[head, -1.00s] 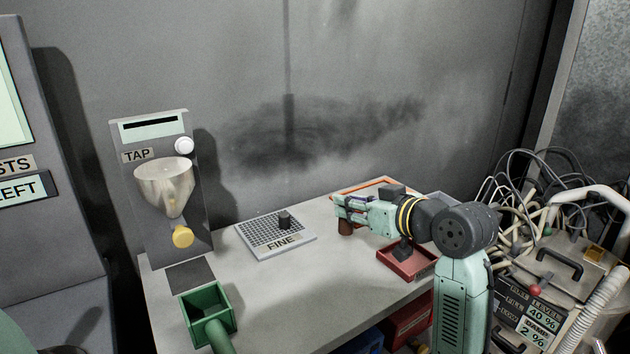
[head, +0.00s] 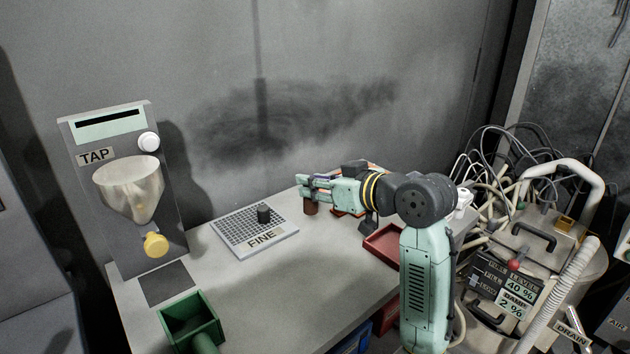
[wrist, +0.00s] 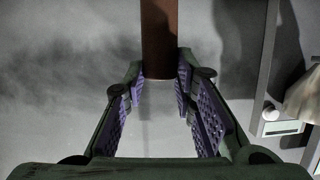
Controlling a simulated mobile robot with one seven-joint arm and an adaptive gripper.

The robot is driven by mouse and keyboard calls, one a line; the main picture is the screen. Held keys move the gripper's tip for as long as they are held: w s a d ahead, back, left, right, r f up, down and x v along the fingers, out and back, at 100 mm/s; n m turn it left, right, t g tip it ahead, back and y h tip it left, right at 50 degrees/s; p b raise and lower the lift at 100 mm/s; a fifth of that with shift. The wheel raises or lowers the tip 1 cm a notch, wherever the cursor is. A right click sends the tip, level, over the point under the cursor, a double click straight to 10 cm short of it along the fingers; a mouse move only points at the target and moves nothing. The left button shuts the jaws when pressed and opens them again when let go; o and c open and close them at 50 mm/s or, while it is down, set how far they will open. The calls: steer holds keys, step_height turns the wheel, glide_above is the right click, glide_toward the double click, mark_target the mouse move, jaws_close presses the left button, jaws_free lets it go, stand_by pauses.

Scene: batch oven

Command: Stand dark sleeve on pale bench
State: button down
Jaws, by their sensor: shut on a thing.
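My gripper (head: 305,187) is shut on a dark brown cylindrical sleeve (head: 310,206), whose lower part shows below the fingers in the head view. The sleeve (wrist: 159,38) also shows upright between the purple-padded fingers in the wrist view. The pale grey bench (head: 270,285) runs below the gripper. The sleeve's lower end looks close to the bench top; I cannot tell whether it touches.
A green box (head: 190,318) with a handle sits at the front left. The tap unit (head: 150,135) stands at the left end. The bench middle is clear.

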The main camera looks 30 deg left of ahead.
mark_target(316, 211)
steer(key=shift+f+b, duration=2.25)
steer(key=shift+f, duration=1.15)
steer(key=shift+f+b, duration=0.4)
steer(key=shift+f, duration=0.2)
steer(key=c, duration=1.2)
jaws_free()
steer(key=shift+c, duration=0.2)
steer(key=v, duration=1.2)
